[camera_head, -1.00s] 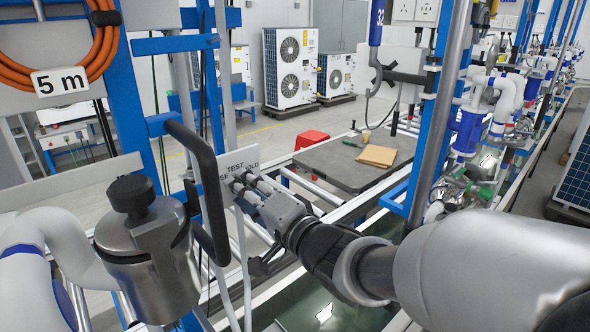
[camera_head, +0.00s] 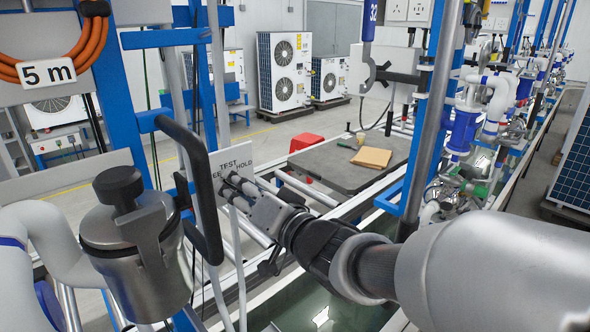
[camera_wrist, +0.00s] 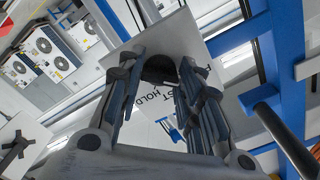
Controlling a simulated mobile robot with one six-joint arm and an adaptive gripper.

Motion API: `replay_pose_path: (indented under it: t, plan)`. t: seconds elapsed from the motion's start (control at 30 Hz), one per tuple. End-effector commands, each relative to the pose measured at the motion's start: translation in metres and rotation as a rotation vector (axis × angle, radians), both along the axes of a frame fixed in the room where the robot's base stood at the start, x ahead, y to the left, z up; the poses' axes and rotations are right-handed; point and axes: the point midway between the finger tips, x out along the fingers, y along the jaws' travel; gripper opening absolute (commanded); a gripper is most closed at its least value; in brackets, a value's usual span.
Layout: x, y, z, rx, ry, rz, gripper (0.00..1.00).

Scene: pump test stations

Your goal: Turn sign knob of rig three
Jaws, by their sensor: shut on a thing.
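A white sign plate (camera_head: 238,156) hangs left of centre in the head view, with the word TEST on top, HOLD at right and a partly hidden word ending in EE at left. The plate also shows in the wrist view (camera_wrist: 187,35). A dark knob (camera_wrist: 160,68) on its face sits between my fingers. My gripper (camera_head: 232,184) reaches in from the right and is shut on the knob. The fingers also straddle it in the wrist view (camera_wrist: 160,78). They hide most of the knob in the head view, so its pointing direction cannot be told.
A metal canister with a black cap (camera_head: 130,240) and a bent black handle (camera_head: 195,175) stand close left of my gripper. Blue posts (camera_head: 118,90) rise behind. A dark grey table (camera_head: 345,170) with a brown packet (camera_head: 371,158) lies beyond. A slanted grey pole (camera_head: 432,110) stands at right.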

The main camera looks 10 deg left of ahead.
Motion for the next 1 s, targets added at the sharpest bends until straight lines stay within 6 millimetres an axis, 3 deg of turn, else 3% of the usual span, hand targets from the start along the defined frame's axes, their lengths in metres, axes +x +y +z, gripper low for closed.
replay_pose_path:
  t: [0.27,0.3,0.6,1.0]
  plan:
    - [0.0001,0.0002,0.0012,0.0,-0.004,0.001,0.09]
    - [0.0001,0.0002,0.0012,0.0,-0.004,0.001,0.34]
    - [0.0001,0.0001,0.0006,0.0,-0.001,0.001,0.53]
    - [-0.0038,-0.0049,0.0005,0.0,-0.001,-0.001,0.53]
